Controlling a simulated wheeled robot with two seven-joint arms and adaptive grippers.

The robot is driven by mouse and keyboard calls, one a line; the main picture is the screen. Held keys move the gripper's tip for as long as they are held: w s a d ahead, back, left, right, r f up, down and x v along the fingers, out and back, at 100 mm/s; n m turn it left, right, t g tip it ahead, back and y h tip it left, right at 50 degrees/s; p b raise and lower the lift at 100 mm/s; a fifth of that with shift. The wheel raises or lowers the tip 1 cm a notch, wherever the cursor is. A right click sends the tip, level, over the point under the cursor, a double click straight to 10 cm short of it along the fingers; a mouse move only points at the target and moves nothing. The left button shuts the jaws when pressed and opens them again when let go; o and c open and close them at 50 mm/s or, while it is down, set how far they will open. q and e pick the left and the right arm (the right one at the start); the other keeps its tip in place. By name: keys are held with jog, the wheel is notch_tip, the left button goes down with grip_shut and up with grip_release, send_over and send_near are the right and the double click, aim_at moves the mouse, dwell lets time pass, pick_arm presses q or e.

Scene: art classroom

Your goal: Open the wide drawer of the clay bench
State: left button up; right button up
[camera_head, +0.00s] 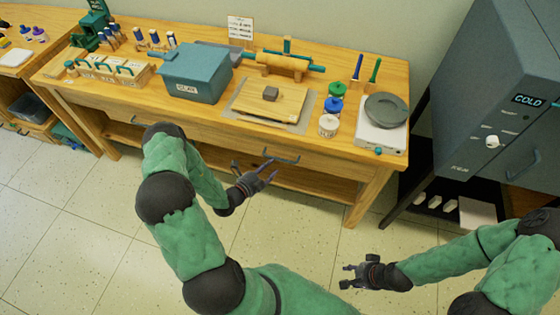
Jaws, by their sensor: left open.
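The wooden clay bench (390,166) stands against the wall. Its front has a wooden drawer face (325,172) with a dark bar handle (283,160); another dark handle (135,122) is further left. The drawer fronts look flush and closed, and my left arm hides part of them. My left gripper (262,172) is open and empty, just below and left of the right-hand handle; I cannot tell whether it touches the handle. My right gripper (346,276) is open and empty above the floor, in front of the bench's right leg.
On the bench top are a blue clay box (197,73), a board (258,103) with a grey block, paint jars (329,124) and a scale (381,135). A lower shelf (310,184) runs beneath. A dark kiln (490,100) stands at right. The tiled floor in front is clear.

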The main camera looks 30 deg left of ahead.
pick_arm(q)
jog(key=b+x, duration=0.1)
jog(key=x, duration=0.5)
jog(key=shift+w+d+b, duration=0.15)
jog(key=shift+w+b, duration=0.1)
jog(key=shift+b, duration=0.1)
grip_shut()
